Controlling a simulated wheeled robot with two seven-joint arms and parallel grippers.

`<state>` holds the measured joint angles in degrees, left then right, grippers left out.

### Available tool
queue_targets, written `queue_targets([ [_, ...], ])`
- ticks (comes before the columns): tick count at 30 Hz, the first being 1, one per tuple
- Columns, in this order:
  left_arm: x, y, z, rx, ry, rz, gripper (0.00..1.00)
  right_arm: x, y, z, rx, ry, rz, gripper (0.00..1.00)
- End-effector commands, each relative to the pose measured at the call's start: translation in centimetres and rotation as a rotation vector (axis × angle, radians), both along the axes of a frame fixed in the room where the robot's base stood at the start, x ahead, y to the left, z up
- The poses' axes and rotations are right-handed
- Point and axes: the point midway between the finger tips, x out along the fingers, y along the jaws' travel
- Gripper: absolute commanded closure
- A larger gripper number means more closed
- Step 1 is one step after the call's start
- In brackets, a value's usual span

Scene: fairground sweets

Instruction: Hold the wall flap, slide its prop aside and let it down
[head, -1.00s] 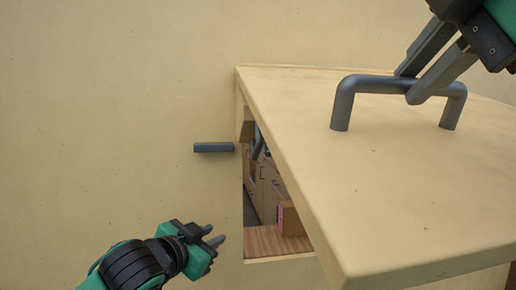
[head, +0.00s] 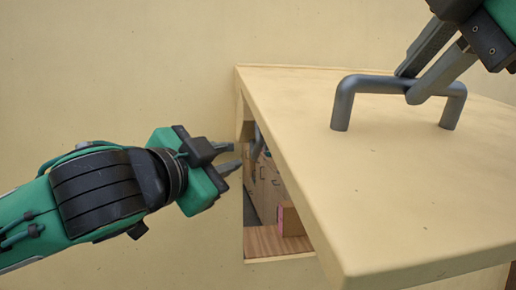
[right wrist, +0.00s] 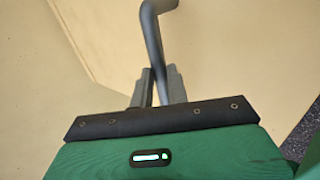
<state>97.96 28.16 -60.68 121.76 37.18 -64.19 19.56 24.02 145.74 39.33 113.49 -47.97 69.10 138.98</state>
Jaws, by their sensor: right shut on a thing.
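The wall flap (head: 410,190) is a thick cream panel standing out from the wall, raised over an opening. My right gripper (head: 408,86) is shut on the grey bar handle (head: 341,105) on top of the flap; the right wrist view also shows the handle (right wrist: 153,40) between the fingers. A dark grey rod (head: 257,142), perhaps part of the prop, shows in the opening under the flap. My left gripper (head: 235,157) is open at the opening's left edge, its fingers pointing right. It covers the place of a short grey bar on the wall; I cannot tell whether they touch.
The opening shows a wooden sill (head: 272,241), a pink-and-brown box (head: 290,219) and wooden cabinets (head: 268,185) inside. The cream wall (head: 110,70) left of the opening is bare. The flap's near corner juts towards me.

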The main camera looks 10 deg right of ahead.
Motion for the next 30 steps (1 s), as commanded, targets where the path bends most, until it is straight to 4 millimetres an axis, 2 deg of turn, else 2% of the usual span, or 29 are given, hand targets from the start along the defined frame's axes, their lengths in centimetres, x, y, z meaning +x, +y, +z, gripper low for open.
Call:
queue_targets([
  [5,1.4,-1.1,0.1,0.001,0.000,0.002,0.77,0.0,0.0,0.2,0.001,-0.005,0.000,1.00],
  [18,7.8,-6.3,0.1,0.000,-0.001,0.001,0.77,0.0,0.0,0.2,0.001,-0.004,0.000,1.00],
  [24,9.0,-7.3,0.1,0.000,-0.002,0.001,0.77,0.0,0.0,0.2,0.001,-0.004,0.000,1.00],
  [30,9.2,-7.4,0.1,0.000,-0.002,0.001,0.77,0.0,0.0,0.2,0.001,-0.004,0.000,1.00],
])
